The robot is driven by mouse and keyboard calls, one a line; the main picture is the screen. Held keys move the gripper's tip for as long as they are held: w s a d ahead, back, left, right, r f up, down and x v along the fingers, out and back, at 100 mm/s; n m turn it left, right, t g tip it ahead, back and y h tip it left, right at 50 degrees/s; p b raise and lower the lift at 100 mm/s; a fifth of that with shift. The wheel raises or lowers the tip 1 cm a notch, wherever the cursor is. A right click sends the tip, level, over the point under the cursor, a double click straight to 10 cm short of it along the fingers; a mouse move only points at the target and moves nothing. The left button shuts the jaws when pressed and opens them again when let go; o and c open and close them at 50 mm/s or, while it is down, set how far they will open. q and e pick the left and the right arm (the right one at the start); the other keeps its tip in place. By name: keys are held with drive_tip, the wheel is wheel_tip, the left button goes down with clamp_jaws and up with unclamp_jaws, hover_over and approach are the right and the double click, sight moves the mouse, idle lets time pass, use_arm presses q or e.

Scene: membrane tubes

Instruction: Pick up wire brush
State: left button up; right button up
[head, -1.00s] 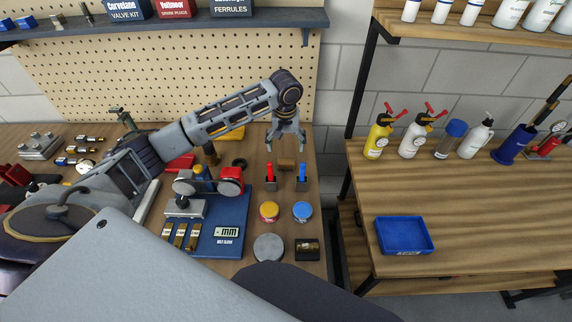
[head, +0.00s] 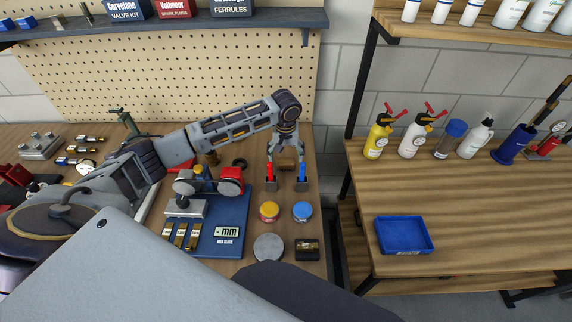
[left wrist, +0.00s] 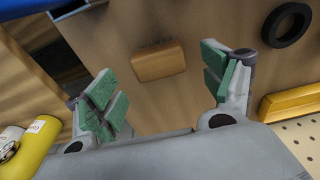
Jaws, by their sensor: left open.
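A small brown wooden block (head: 287,164), which looks like the back of the wire brush, lies on the left workbench behind the red and blue upright pieces. Its bristles cannot be seen. My left gripper (head: 285,155) is above it, pointing down, and partly covers it in the head view. In the left wrist view the block (left wrist: 158,61) lies beyond the open, green-padded fingers (left wrist: 162,88), between their lines, with nothing held. My right gripper is not in view.
A pegboard (head: 180,75) rises behind. The right bench has bottles and a blue tray (head: 404,235).

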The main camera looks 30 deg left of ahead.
sight(286, 160)
use_arm(q)
drive_tip(key=shift+f, duration=2.3)
drive_tip(key=c, duration=1.1)
drive_tip(key=shift+w+r, duration=0.1)
drive_tip(key=shift+r, duration=4.95)
drive_tip(key=o, duration=0.5)
drive_tip(key=c, duration=0.4)
